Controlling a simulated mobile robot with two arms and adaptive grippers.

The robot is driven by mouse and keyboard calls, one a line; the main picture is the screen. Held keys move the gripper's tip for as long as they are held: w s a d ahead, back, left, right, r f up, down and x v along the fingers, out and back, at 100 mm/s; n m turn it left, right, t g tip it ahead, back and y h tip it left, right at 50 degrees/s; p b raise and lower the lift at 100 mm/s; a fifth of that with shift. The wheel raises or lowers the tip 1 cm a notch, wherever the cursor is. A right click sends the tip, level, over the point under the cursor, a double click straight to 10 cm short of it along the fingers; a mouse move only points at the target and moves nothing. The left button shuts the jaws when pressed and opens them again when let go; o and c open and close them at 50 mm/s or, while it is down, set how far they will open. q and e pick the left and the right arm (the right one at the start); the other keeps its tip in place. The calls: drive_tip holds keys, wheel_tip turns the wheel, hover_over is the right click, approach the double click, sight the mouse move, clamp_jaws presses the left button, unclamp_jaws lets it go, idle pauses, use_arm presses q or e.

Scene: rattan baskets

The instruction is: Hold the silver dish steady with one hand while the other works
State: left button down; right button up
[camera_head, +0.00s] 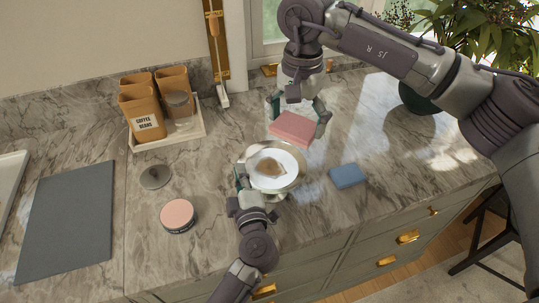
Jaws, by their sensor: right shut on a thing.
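The silver dish (291,181) stands on the marble counter in the middle of the view, with a white inside and a brown stain or patch in it. My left gripper (256,188) reaches up from below to the dish's near left side. One finger is at the dish's left edge; how firmly the fingers close on it is unclear. My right gripper (298,114) is shut on a pink sponge (291,129) and holds it above and just behind the dish.
A blue sponge (347,176) lies right of the dish. A round pink-topped tin (178,215) and a grey disc (155,177) lie to the left. A tray (138,146) with brown canisters (141,119) stands behind. A grey mat (68,220) lies far left. The counter's right part is clear.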

sight(271, 162)
drive_tip(key=shift+w+a+f+n, duration=0.85)
drive_tip(key=shift+f+n, duration=0.6)
drive_tip(key=shift+f, duration=1)
drive_tip(key=shift+w+a+f+n, duration=0.8)
drive_tip(key=shift+f+n, duration=0.6)
drive_tip(key=shift+f, duration=1.1)
drive_tip(key=shift+w+a+f+n, duration=0.65)
drive_tip(key=shift+a+f+n, duration=0.6)
drive_tip(key=shift+f, duration=1.2)
drive_tip(key=shift+s+d, duration=0.3)
drive_tip(key=shift+d, duration=0.1)
drive_tip(key=shift+c, duration=0.4)
drive_tip(key=shift+s+d+f, duration=0.1)
drive_tip(key=shift+s+d, duration=0.1)
drive_tip(key=shift+s, duration=0.5)
drive_tip(key=shift+s+d+f, duration=0.1)
drive_tip(key=shift+s+d, duration=0.1)
drive_tip(key=shift+s, duration=0.5)
drive_tip(key=w, duration=0.1)
drive_tip(key=w+a, duration=0.1)
drive_tip(key=w, duration=0.1)
drive_tip(key=shift+w+r, duration=0.1)
drive_tip(key=shift+r, duration=0.05)
drive_tip(key=shift+w+r, duration=0.15)
drive_tip(key=shift+w, duration=0.1)
wheel_tip(271, 162, up, 8)
